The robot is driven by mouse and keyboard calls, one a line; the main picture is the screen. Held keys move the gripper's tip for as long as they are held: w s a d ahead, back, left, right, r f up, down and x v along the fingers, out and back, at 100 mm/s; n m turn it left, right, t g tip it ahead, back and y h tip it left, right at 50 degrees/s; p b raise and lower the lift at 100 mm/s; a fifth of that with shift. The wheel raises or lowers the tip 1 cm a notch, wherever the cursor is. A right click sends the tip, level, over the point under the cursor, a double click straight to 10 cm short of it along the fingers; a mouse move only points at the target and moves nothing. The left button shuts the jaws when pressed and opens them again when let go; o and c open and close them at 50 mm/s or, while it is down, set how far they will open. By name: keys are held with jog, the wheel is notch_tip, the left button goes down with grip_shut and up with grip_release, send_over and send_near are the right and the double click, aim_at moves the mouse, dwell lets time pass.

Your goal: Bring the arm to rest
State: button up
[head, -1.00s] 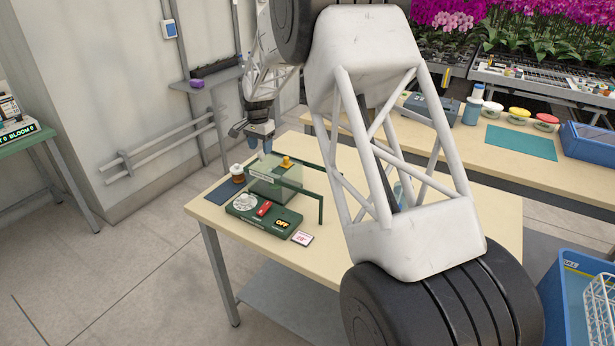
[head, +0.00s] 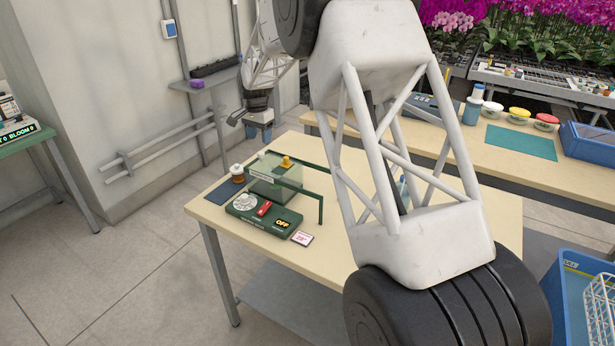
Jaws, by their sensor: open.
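My gripper (head: 262,133) is small in the head view, above the back left of the near table (head: 345,275). It is open, and I see nothing between its fingers. It hangs above and apart from a green device (head: 264,214) with a clear box (head: 270,184), a pale dial, a red switch and a display that reads OFF. My arm reaches from the lower right, across the middle of the view, to the back, and hides part of the table.
A small amber jar (head: 237,173) stands by a dark mat (head: 222,191) left of the clear box. A green rail (head: 321,208) rises beside the device. A wall shelf (head: 207,80) is close left of my gripper. A blue crate (head: 572,290) stands at lower right.

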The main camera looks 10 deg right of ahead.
jog(key=shift+s+r, duration=0.1)
jog(key=s+d+r+n, duration=0.1)
jog(key=s+d+r, duration=0.1)
jog(key=s+r, duration=0.5)
jog(key=s+d+r+n+t, duration=0.1)
jog(key=s+d+r+n, duration=0.15)
jog(key=s, duration=0.95)
jog(key=s+d+r+n, duration=0.1)
jog(key=s+d+r, duration=0.1)
jog(key=s+r, duration=0.5)
jog(key=s+d+f+n, duration=0.1)
jog(key=s+f, duration=0.1)
jog(key=s, duration=0.9)
jog(key=s+d+f+n+t, duration=0.1)
jog(key=s+f+n, duration=0.1)
jog(key=s, duration=1)
jog(key=s+d+f+n, duration=0.1)
jog(key=s+f, duration=0.1)
jog(key=s, duration=1)
jog(key=shift+s+d+f+t, duration=0.15)
jog(key=shift+d+t, duration=0.05)
jog(key=shift+t, duration=0.1)
